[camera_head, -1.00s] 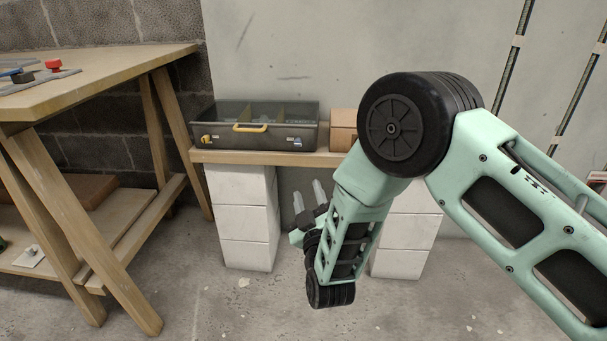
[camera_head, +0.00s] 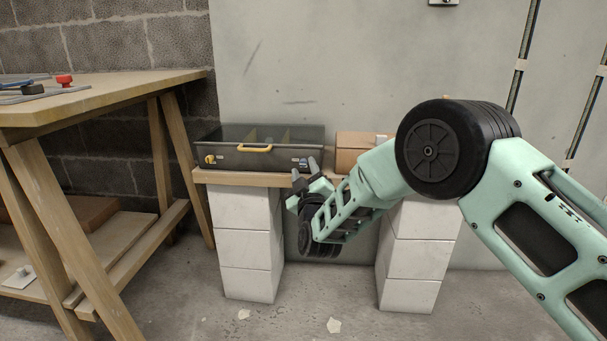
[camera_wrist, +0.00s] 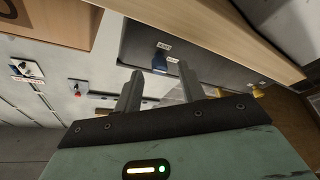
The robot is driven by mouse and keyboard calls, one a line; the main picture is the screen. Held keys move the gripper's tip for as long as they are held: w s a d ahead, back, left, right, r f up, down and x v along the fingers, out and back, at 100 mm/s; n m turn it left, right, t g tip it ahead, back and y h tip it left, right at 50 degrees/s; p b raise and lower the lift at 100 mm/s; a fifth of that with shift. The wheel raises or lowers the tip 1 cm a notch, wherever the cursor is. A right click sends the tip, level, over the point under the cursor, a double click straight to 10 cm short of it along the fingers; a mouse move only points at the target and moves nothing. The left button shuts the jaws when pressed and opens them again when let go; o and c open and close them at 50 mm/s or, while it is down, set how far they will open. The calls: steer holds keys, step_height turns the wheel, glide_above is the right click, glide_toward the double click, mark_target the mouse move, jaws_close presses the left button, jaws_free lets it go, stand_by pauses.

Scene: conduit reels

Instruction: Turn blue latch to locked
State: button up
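The blue latch (camera_head: 303,161) is on the right of the front face of a dark case (camera_head: 232,158) with a see-through top. The wrist view shows the blue latch (camera_wrist: 160,62) between two small white labels, too small to read. My gripper (camera_head: 304,169) is in front of the case's right end, its fingertips close to the latch. In the wrist view my gripper (camera_wrist: 158,80) is open, with empty space between its fingers and the latch just beyond the tips. I cannot tell whether they touch it.
The case has a yellow handle (camera_head: 255,148) and a yellow latch (camera_head: 210,159) at its left. It stands on a wooden shelf (camera_head: 240,178) on white blocks (camera_head: 245,245). A cardboard box (camera_head: 356,152) is close at right. A wooden bench (camera_head: 110,92) stands at left.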

steer(key=shift+x, duration=1)
jaws_close()
